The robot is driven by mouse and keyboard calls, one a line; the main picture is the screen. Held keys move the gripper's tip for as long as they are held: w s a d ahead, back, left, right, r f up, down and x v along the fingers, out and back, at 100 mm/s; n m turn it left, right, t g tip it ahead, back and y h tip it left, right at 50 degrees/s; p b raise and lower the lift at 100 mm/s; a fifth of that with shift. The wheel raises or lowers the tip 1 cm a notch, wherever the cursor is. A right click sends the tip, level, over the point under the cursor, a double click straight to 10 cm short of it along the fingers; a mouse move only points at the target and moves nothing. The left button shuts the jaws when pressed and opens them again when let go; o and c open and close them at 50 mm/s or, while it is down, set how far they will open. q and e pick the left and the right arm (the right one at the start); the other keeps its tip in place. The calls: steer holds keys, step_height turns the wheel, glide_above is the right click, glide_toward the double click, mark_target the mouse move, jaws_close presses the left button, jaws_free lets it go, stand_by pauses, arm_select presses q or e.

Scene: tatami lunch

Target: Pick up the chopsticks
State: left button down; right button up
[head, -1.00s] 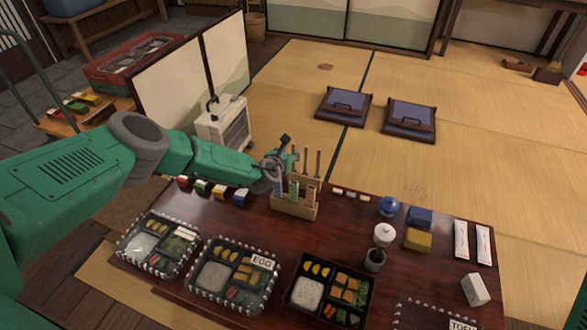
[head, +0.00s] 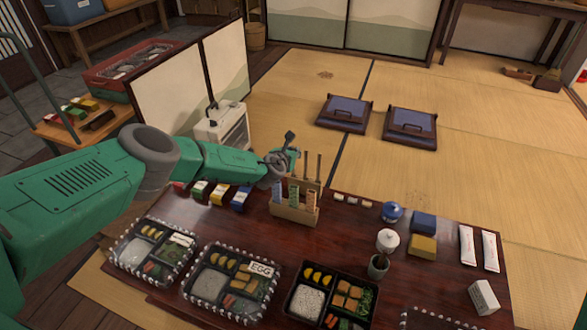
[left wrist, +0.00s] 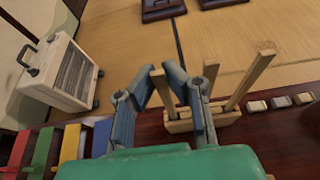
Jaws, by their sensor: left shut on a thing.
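A wooden holder (head: 287,212) stands at the back of the dark table. Chopsticks (head: 318,170) stand upright in it, some with blue, green and orange sleeves below. My left gripper (head: 285,157) is over the holder's left side. In the left wrist view, my left gripper (left wrist: 176,82) has its fingers on both sides of a pale chopstick end (left wrist: 164,93) and is shut on it. Two other chopsticks (left wrist: 252,78) stand to the right, outside the fingers. My right gripper is in no view.
The dark table (head: 340,235) carries several bento boxes (head: 235,285) along the front. A white-lidded pot (head: 387,242), a blue jar (head: 392,212) and blue and yellow blocks (head: 423,245) stand to the right. A white heater (head: 222,128) stands behind my left arm.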

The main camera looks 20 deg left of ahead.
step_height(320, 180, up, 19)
steer(key=p, duration=1.9)
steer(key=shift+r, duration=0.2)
